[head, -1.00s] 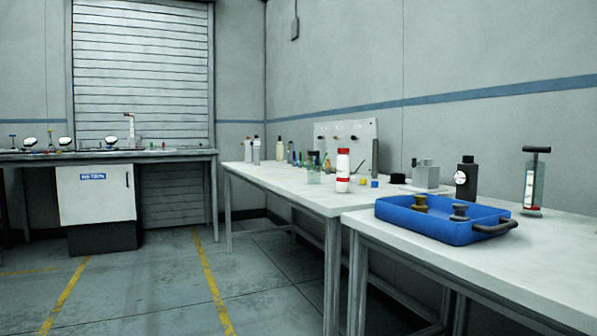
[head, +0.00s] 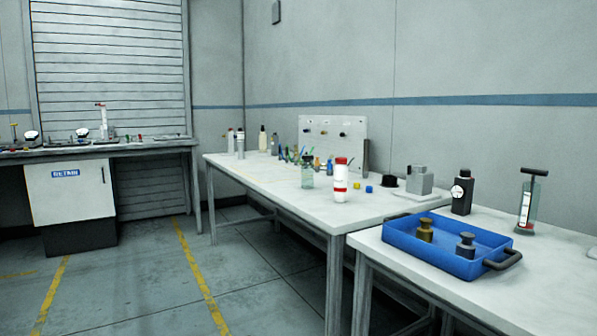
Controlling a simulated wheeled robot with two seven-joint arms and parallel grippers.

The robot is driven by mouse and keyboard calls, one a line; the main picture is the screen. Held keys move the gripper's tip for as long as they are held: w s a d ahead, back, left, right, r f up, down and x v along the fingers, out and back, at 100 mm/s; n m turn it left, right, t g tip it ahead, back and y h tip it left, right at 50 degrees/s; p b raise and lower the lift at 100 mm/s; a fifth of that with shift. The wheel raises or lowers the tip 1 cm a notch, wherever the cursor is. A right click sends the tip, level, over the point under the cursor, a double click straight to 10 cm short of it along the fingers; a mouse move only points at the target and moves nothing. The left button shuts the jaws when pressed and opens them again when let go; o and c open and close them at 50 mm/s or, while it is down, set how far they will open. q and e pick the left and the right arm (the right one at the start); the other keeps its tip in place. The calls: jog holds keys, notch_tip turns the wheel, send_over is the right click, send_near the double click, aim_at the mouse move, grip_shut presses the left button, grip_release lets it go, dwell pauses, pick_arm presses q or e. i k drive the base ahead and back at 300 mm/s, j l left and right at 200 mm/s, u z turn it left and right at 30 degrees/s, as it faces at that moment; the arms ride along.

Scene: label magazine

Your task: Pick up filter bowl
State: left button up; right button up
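I cannot tell for certain which thing is the filter bowl. A small clear jar-like vessel (head: 307,173) with a dark top stands on the middle table, left of a white bottle with red bands (head: 341,182). A clear cylinder with a black T-handle (head: 526,205) stands on the near right table. A blue tray (head: 410,247) on that table holds a brass-coloured piece (head: 425,231) and a dark grey piece (head: 466,246). Neither of my grippers is in view.
The middle table (head: 265,182) also carries a pegboard panel (head: 333,132), a grey metal block (head: 420,181), small cubes and several bottles. A bench with a cabinet (head: 70,192) stands at the far left. The floor (head: 250,280) left of the tables is clear.

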aim_at(307, 165)
jog(key=i+j, duration=0.65)
jog(key=j, duration=0.15)
jog(key=i+j, duration=0.6)
jog(key=j, duration=0.15)
jog(key=i+j, duration=0.65)
jog(key=j, duration=0.15)
jog(key=i+j+z, duration=0.45)
jog(key=j+z, duration=0.25)
jog(key=j, duration=0.15)
jog(key=i+j+z, duration=0.1)
jog(key=j+z, duration=0.15)
jog(key=i+j+z, duration=0.1)
jog(key=j+z, duration=0.15)
jog(key=j, duration=0.2)
